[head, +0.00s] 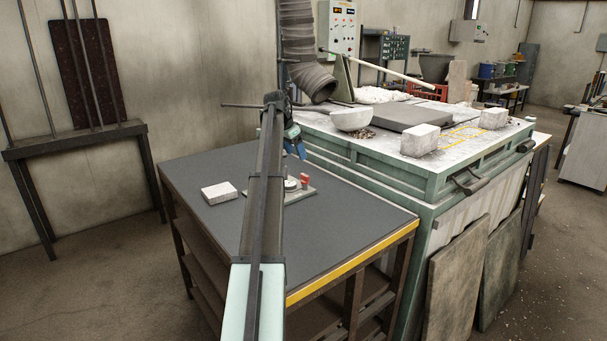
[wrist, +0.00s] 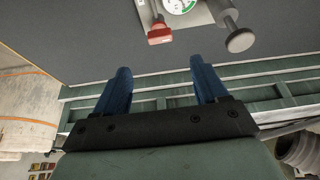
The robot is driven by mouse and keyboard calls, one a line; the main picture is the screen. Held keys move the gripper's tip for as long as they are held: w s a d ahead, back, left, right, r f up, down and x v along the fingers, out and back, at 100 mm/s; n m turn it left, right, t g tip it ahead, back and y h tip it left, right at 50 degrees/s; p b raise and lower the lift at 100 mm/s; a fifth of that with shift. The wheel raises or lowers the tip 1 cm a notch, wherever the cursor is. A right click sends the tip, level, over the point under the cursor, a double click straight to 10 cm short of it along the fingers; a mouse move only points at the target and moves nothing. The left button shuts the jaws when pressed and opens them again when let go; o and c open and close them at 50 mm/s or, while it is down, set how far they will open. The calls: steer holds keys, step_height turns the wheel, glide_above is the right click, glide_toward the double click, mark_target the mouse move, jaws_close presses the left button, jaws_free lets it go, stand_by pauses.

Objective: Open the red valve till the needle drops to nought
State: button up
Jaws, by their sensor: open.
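The red valve (head: 305,180) stands on a small grey plate (head: 302,194) on the dark table, next to the round gauge (head: 291,184). In the wrist view the red valve (wrist: 160,33) lies just beyond the fingertips, apart from them. The gauge (wrist: 180,5) there has a white face with some green and is cut off by the top edge; I cannot read its needle. My gripper (wrist: 160,66) is open and empty, its two blue fingers spread wide.
A grey knob on a post (wrist: 238,38) stands beside the valve. A pale block (head: 219,192) lies on the table (head: 340,228) to the left. The taller green bench (head: 400,180) rises close behind and right, with a bowl (head: 351,118) and blocks on it.

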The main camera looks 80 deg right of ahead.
mark_target(304, 175)
steer(key=x, duration=1.1)
steer(key=shift+w+f, duration=0.1)
steer(key=shift+c, duration=0.3)
steer(key=c, duration=1)
